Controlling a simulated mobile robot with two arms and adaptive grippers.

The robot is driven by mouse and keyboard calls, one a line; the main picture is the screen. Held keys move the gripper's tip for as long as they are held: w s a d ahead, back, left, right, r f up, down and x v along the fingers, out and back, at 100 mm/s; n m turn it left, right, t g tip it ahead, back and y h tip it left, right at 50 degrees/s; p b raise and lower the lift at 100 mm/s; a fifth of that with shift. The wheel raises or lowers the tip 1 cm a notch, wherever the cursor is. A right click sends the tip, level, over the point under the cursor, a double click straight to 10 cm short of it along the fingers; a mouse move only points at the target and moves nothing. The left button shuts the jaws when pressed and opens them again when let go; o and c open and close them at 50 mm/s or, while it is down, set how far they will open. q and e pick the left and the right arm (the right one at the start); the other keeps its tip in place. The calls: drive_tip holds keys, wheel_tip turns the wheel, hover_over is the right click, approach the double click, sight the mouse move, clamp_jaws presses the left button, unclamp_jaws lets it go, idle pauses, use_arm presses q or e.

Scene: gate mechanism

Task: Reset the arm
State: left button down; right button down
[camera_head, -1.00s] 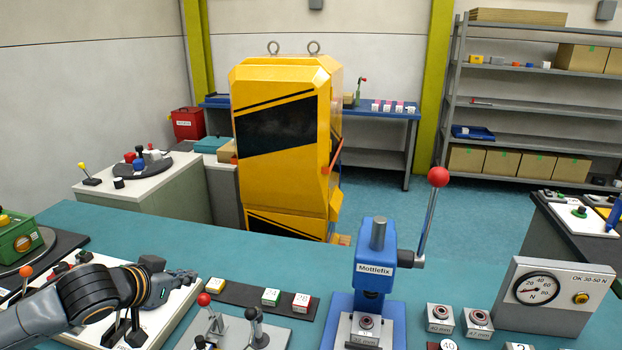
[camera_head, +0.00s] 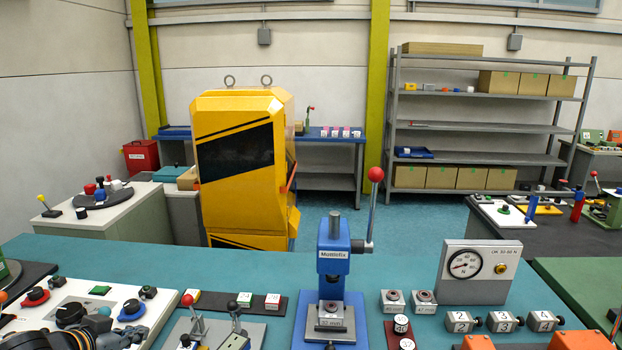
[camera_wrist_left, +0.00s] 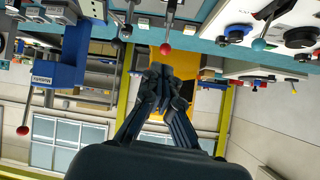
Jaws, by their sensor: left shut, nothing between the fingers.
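My left gripper (camera_head: 118,336) is low at the left of the head view, over the white control panel (camera_head: 62,291) and partly cut off by the bottom edge. In the left wrist view, which is upside down, its fingers (camera_wrist_left: 163,76) are together with nothing between them. Beside it in the head view is a lever with a red ball (camera_head: 187,300); the red ball also shows in the left wrist view (camera_wrist_left: 165,48), and I cannot tell whether the fingers touch it. A black-knobbed lever (camera_head: 232,307) stands next to it. My right gripper is not in view.
A blue press (camera_head: 333,262) with a raised red-ball lever (camera_head: 375,175) stands mid-bench. A gauge box (camera_head: 479,272) and small blocks (camera_head: 393,300) are to its right. A yellow cabinet (camera_head: 220,180) stands behind the bench. The teal bench top behind the press (camera_head: 270,265) is clear.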

use_arm(q)
drive_tip(key=s+d+f+g, duration=0.2)
drive_tip(key=s+d+f, duration=0.45)
drive_tip(key=f, duration=0.25)
drive_tip(key=s+d+f+g, duration=0.2)
drive_tip(key=s+d+f, duration=0.3)
drive_tip(key=s+f, duration=0.3)
drive_tip(key=s+d+f+n+g+y, duration=0.1)
drive_tip(key=s+f+g, duration=0.25)
drive_tip(key=s, duration=0.85)
wheel_tip(320, 180, down, 25)
drive_tip(key=s+a+f+g+b, duration=0.1)
drive_tip(key=s+a+f+g, duration=0.1)
drive_tip(key=s+f, duration=1.5)
wheel_tip(320, 180, down, 2)
drive_tip(key=shift+s+a+f+y+b, duration=0.2)
drive_tip(key=shift+s+a+y+b, duration=0.1)
drive_tip(key=shift+s+a, duration=0.15)
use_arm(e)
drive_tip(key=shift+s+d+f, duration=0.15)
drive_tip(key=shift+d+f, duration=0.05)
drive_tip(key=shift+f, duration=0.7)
